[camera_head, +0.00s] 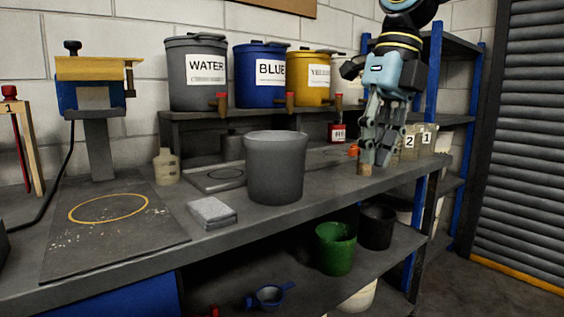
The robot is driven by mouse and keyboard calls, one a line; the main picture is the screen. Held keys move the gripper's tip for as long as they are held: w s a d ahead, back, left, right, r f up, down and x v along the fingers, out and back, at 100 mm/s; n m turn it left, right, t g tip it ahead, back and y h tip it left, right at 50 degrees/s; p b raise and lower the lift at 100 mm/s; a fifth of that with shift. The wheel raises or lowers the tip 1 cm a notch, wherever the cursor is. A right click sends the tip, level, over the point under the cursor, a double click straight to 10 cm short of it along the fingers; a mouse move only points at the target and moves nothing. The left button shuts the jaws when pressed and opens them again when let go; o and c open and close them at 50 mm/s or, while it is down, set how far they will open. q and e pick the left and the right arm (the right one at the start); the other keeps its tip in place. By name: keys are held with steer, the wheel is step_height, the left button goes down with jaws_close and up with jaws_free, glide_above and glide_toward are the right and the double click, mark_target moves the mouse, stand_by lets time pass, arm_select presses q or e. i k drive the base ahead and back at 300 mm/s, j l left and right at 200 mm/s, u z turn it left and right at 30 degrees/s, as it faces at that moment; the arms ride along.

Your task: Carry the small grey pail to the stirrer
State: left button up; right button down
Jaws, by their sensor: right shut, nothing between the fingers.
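A grey pail (275,170) stands upright on the workbench, near the front edge at the middle. The stirrer (95,90) seems to be the yellow-topped blue machine on a grey post at the left; a dark mat with a yellow ring (108,208) lies in front of it. My right gripper (376,158) points down over the bench to the right of the pail, apart from it. It is shut and empty. A small brown piece (364,169) shows by its fingertips; I cannot tell whether they touch. My left gripper is not in view.
Grey WATER (198,90), blue (262,95) and yellow (310,92) tap containers stand on a raised shelf behind. Green (335,255) and black (376,228) buckets stand below.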

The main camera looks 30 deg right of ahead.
mark_target(275, 161)
steer(key=i, duration=1)
